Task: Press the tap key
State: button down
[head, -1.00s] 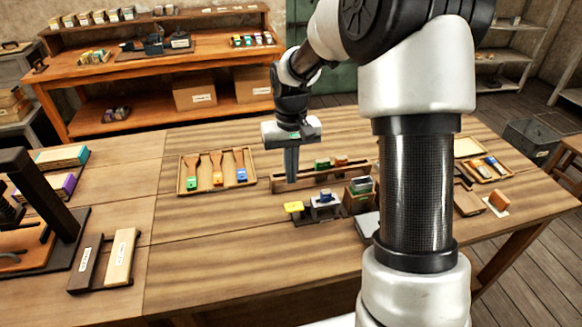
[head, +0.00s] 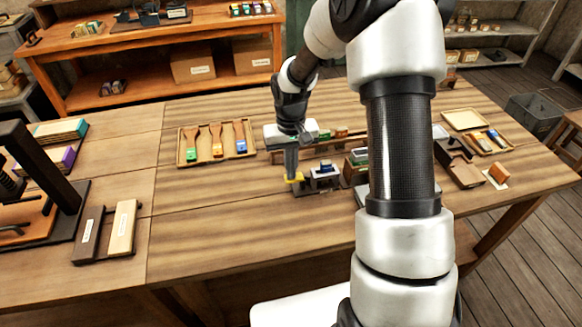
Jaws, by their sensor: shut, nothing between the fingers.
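A grey and blue block (head: 324,176) sits on the same base just to the right.
A tray with several brushes (head: 182,150) lies to the left. A black press (head: 40,180) is at far left. The front middle of the table is clear.

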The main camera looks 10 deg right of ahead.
jog(key=f+b, duration=0.1)
jog(key=h+b, duration=0.1)
jog(key=b, duration=0.1)
jog(key=shift+a+f, duration=0.4)
jog(key=shift+s+f+h+b, duration=0.1)
jog(key=shift+s+h+b, duration=0.05)
jog(key=shift+h+b, duration=0.45)
jog(key=shift+s+a+f, duration=0.1)
jog(key=shift+s+f, duration=0.05)
jog(key=shift+r, duration=0.35)
jog(key=a+r+p, duration=0.3)
jog(key=a+r, duration=0.1)
jog(key=r, duration=0.9)
jog(key=shift+w+r, duration=0.25)
jog(key=shift+r, duration=0.15)
